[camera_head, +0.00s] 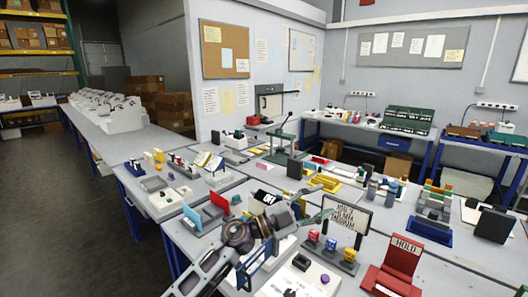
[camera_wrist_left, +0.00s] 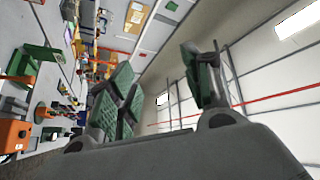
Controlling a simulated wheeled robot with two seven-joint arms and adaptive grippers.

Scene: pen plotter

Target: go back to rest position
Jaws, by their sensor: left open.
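My left arm comes in from the bottom left of the head view and reaches over the front of the near table. My left gripper (camera_head: 308,217) is above the tabletop, beside a sign with dark lettering (camera_head: 346,219). In the left wrist view my left gripper (camera_wrist_left: 160,82) has its green-padded fingers spread apart, with nothing between them. The wrist picture is turned sideways, with wall and ceiling behind the fingers. My right gripper does not show. I cannot make out a pen plotter for certain.
The near table (camera_head: 205,242) is crowded with small items. A red HOLD stand (camera_head: 397,266) is at the front right, and a white block with coloured pieces (camera_head: 298,280) lies below the gripper. A grey aisle floor (camera_head: 70,215) is open at the left.

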